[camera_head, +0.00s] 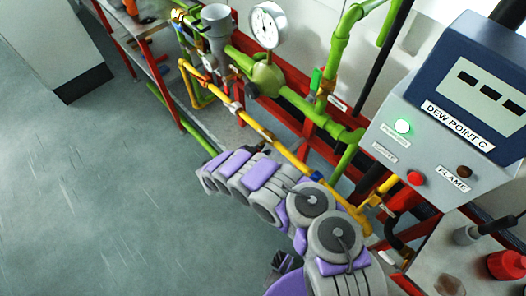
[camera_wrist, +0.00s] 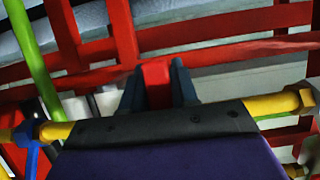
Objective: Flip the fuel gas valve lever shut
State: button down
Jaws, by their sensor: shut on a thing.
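In the wrist view a red lever (camera_wrist: 157,80) stands upright between the two dark fingers of my gripper (camera_wrist: 157,88), which is shut on it. A yellow pipe (camera_wrist: 272,105) runs across behind the gripper body, with a hex fitting at its right end. The lever's base and pivot are hidden by the gripper body. In the head view the yellow pipe (camera_head: 283,144) slants down to the right past my grey and purple arm. The arm covers the lever there, and my fingertips cannot be made out.
A grey and blue control panel (camera_head: 440,120) with a lit green lamp stands at the right. Green pipes (camera_head: 300,101), a dial gauge (camera_head: 267,26) and red frame bars surround the yellow pipe. A blue part (camera_wrist: 32,150) is left of my gripper. Open floor lies at the left.

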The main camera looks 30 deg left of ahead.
jog(key=shift+a, duration=0.1)
jog(key=c, duration=1)
grip_release()
jog(key=shift+a, duration=0.1)
jog(key=shift+o, duration=0.2)
jog(key=p+v, duration=0.3)
jog(key=v, duration=1.4)
jog(key=shift+s, duration=0.15)
